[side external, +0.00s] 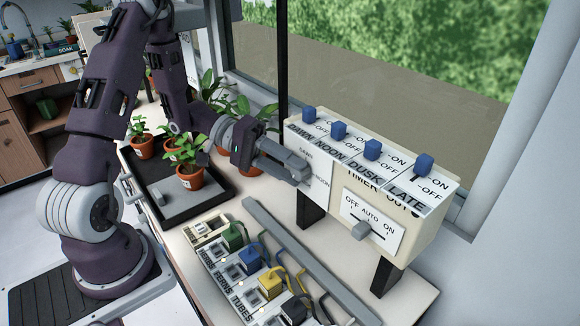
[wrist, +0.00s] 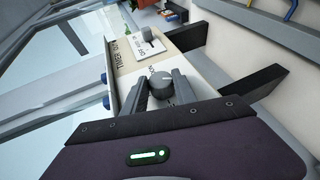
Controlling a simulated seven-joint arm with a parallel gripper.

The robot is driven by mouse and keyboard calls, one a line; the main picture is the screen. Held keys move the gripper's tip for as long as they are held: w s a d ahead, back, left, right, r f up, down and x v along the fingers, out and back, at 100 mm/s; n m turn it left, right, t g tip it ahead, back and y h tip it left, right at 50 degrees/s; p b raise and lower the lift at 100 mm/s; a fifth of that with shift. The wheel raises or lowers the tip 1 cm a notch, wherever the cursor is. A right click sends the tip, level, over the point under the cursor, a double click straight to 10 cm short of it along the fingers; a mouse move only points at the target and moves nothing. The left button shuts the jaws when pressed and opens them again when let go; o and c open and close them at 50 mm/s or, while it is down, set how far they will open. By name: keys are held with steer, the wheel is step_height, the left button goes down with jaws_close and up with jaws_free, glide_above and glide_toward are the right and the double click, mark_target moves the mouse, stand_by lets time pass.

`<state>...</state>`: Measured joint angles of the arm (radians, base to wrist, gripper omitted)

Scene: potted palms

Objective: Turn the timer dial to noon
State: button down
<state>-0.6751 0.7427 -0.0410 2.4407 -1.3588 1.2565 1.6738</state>
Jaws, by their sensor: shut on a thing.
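The timer box (side external: 385,242) is a cream case on black legs at the right of the side view. The timer dial (wrist: 161,83) is a round grey knob on the box's end panel, with a small light mark on it. My gripper (wrist: 160,90) is shut on the dial, one finger on each side in the wrist view. In the side view my gripper (side external: 300,174) meets the white end panel (side external: 319,188) and hides the dial. Printed words beside the dial are partly readable, one looking like NOON. Where the dial's mark points is hard to tell.
Blue toggle switches (side external: 338,130) line the box's top, and a grey slider (side external: 361,231) is on its front. A black tray (side external: 217,184) with potted palms stands left. Coloured plugs and cables (side external: 262,270) lie in front, beside a grey rail (side external: 300,257).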

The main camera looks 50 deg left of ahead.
steer(key=shift+f+h, duration=0.15)
steer(key=shift+h, duration=0.25)
steer(key=shift+n+h, duration=0.3)
steer(key=c, duration=1)
jaws_free()
steer(key=v, duration=0.7)
steer(key=shift+s, duration=0.15)
